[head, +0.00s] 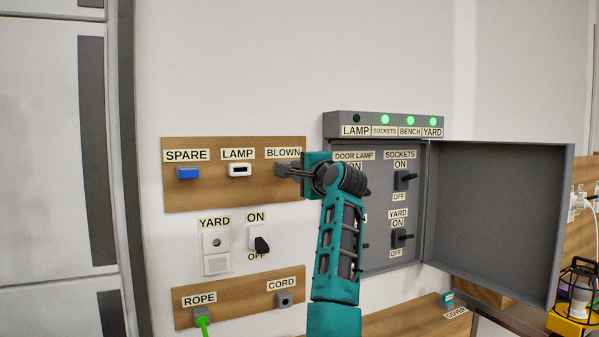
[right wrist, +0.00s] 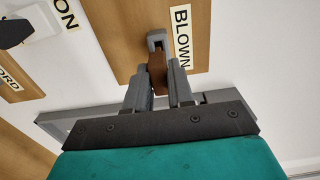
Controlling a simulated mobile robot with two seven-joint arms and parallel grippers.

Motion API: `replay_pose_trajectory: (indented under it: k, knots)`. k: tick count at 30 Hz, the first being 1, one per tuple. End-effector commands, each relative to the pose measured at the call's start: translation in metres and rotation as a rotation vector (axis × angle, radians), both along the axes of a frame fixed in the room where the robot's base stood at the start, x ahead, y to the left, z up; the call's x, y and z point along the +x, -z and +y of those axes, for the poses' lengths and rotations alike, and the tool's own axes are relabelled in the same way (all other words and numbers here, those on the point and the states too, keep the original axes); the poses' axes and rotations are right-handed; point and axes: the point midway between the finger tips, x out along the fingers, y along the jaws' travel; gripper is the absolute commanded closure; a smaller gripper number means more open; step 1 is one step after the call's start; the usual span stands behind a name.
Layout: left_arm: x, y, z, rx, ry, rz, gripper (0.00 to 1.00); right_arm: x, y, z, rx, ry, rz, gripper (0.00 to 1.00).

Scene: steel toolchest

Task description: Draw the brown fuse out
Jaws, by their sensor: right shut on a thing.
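The brown fuse (right wrist: 157,72) shows in the right wrist view, at the grey holder (right wrist: 156,41) labelled BLOWN. My right gripper (head: 284,169) is shut on the fuse, with one finger on each side of it. The far end of the fuse meets the holder; how deep it sits in it I cannot tell. In the head view the fuse is hidden behind the fingers. My left gripper is not in view.
A blue fuse (head: 188,172) sits at SPARE and a white one (head: 239,170) at LAMP on the wooden board (head: 210,197). Right of my gripper is a grey switch box (head: 385,255) with its door (head: 495,215) open. The LAMP light is dark; the others glow green.

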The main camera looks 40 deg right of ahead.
Motion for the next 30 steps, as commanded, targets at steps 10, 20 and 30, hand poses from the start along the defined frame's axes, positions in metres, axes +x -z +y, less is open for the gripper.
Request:
replay_pose_trajectory:
  k: [10,20,30]
  knots:
    - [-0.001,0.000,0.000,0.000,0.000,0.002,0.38,0.007,0.000,-0.002,0.000,0.000,0.000,1.00]
    - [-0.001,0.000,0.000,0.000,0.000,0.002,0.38,0.015,0.000,-0.005,0.000,0.000,-0.001,1.00]
    - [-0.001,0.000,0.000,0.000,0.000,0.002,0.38,0.023,-0.001,-0.008,0.000,0.001,-0.001,1.00]
